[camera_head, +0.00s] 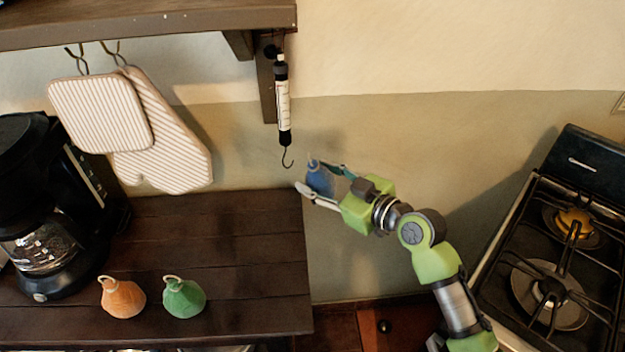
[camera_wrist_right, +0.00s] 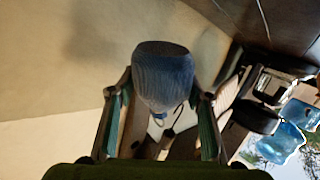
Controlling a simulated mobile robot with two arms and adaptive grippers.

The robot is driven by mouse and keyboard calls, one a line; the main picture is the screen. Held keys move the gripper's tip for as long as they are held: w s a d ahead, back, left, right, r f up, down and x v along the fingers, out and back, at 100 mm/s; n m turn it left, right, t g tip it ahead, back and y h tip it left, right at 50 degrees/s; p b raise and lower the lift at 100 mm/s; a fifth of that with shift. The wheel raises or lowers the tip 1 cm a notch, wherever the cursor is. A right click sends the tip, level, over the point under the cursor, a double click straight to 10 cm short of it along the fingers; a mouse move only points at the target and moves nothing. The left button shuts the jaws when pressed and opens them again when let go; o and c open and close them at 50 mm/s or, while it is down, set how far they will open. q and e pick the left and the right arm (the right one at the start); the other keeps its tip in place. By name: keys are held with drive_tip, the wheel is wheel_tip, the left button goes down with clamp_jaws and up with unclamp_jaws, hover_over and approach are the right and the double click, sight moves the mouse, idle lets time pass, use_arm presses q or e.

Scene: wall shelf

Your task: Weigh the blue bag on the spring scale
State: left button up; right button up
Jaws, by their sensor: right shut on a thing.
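The blue bag (camera_head: 319,181) is held between the fingers of my right gripper (camera_head: 320,182), in the air just right of the wooden counter. In the right wrist view the blue bag (camera_wrist_right: 163,75) sits between the two fingers (camera_wrist_right: 160,125), with a thin loop near it. The spring scale (camera_head: 283,100) hangs upright from the shelf bracket, and its hook (camera_head: 288,158) hangs empty. The bag is a little below and to the right of the hook, apart from it. My left gripper is not in view.
An orange bag (camera_head: 122,298) and a green bag (camera_head: 184,299) stand on the counter (camera_head: 240,240). A coffee maker (camera_head: 45,220) is at the left. A striped pot holder (camera_head: 100,115) and mitt (camera_head: 175,150) hang under the shelf (camera_head: 150,22). A stove (camera_head: 550,250) is at the right.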

sight(333, 177)
drive_tip(key=shift+d+b, duration=0.5)
drive_tip(key=shift+d, duration=0.9)
drive_tip(key=shift+r, duration=0.1)
drive_tip(key=shift+d+r, duration=0.1)
drive_tip(key=shift+c, duration=0.8)
